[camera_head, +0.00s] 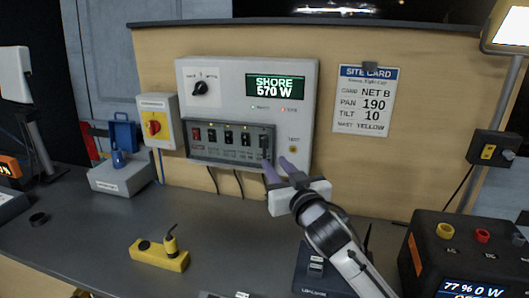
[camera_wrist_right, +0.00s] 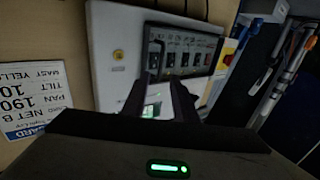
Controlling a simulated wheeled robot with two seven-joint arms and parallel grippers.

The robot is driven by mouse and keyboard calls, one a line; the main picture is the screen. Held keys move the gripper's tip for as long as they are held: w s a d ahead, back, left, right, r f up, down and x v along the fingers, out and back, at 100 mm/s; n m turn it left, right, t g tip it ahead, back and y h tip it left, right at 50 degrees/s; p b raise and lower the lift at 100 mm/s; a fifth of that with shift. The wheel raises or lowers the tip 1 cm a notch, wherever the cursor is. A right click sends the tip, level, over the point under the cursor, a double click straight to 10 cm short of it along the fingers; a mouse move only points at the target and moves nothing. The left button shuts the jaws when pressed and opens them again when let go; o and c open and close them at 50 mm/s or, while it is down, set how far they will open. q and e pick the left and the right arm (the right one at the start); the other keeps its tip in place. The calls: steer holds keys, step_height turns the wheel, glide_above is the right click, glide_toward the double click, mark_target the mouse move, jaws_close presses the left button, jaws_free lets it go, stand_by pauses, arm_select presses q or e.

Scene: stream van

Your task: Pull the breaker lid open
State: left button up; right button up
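The breaker lid (camera_head: 228,158) is a dark-framed cover over a row of breaker switches on the pale power panel (camera_head: 220,75). It appears closed, with the switches visible through it. A dark upright handle (camera_head: 265,146) is at its right end and also shows in the right wrist view (camera_wrist_right: 157,52). My right gripper (camera_head: 280,169) is just below and right of the handle. Its two fingers are apart, with nothing seen between them. In the right wrist view the fingers (camera_wrist_right: 167,92) point toward the handle end; contact cannot be told. My left gripper is not in view.
A yellow box with a red knob (camera_head: 153,127) is left of the panel. A site card (camera_head: 364,101) hangs to the right. A yellow device (camera_head: 160,255) lies on the grey bench. A black power unit (camera_head: 465,250) stands front right. The bench below the panel is mostly clear.

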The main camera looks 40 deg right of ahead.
mark_target(265, 152)
steer(key=x, duration=0.7)
steer(key=shift+w+f+p, duration=0.15)
steer(key=shift+p, duration=0.25)
jaws_close()
stand_by(0.9)
